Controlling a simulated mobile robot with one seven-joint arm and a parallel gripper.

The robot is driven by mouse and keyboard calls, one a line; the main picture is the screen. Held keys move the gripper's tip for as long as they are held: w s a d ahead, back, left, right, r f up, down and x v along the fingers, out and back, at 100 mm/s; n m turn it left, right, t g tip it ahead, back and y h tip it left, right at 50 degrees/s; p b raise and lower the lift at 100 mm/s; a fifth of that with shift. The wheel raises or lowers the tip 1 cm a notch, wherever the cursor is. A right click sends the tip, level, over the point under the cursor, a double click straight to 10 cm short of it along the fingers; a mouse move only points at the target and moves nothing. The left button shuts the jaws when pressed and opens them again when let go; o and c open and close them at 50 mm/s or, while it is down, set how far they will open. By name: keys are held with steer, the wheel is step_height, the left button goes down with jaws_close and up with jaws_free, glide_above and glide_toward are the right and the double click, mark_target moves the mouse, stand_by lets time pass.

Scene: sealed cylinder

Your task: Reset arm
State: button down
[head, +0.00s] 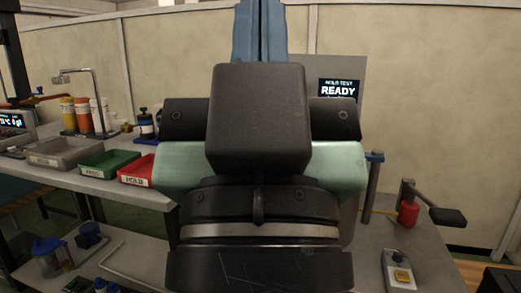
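My own arm fills the middle of the head view, close to the camera, with black and pale green links and a dark block facing me. It looks folded up in front of my body. My gripper does not show; the arm's own links may hide it. No held object is visible. Behind the arm, a grey panel carries a small screen (339,90) reading "HOLD TEST READY". Much of the bench right behind the arm is hidden.
Left bench: a grey tray (36,159), a green tray (83,174), a red tray (123,179) marked HOLD, and several bottles. Right: a red cylinder (407,213) with a black-ended lever (446,216), and a box with a yellow button (402,276). A blue upright (243,36) rises behind.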

step_height(320, 180, up, 35)
steer(key=p, duration=3.2)
steer(key=shift+f, duration=0.2)
steer(key=shift+w, duration=0.1)
